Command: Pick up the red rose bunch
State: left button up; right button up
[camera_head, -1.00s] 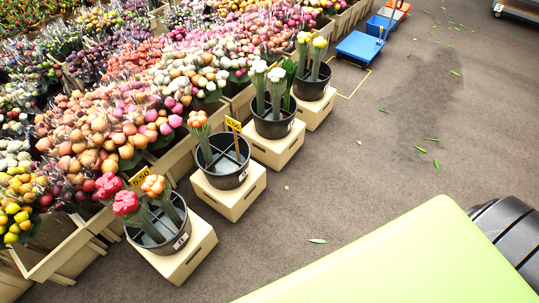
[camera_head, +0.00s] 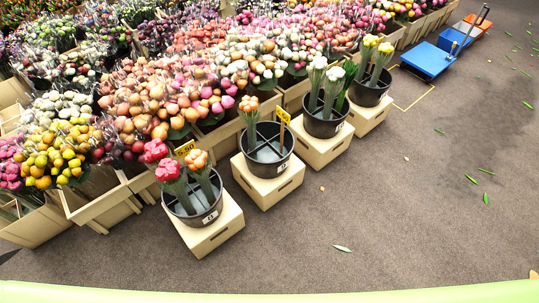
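Two red bunches stand in the nearest black bucket (camera_head: 192,222), with an orange bunch (camera_head: 198,162) at their right. One red bunch (camera_head: 156,150) is at the back left; the other red bunch (camera_head: 168,169) is just in front of it. Their wrapped stems lean slightly to the left. The bucket sits on a cream crate (camera_head: 216,237), with a yellow price sign (camera_head: 185,147) behind. I cannot tell roses from tulips at this size. Neither of my grippers is in view.
Several more black buckets on crates run up to the right, including one with a single orange bunch (camera_head: 249,105). A dense flower display fills the left. A blue cart (camera_head: 428,60) stands at the back right. The grey floor (camera_head: 350,215) in front is open. A light green edge (camera_head: 270,297) crosses the bottom.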

aim_at(172, 177)
jog(key=u, duration=1)
jog(key=k+j+u, duration=0.1)
jog(key=k, duration=0.05)
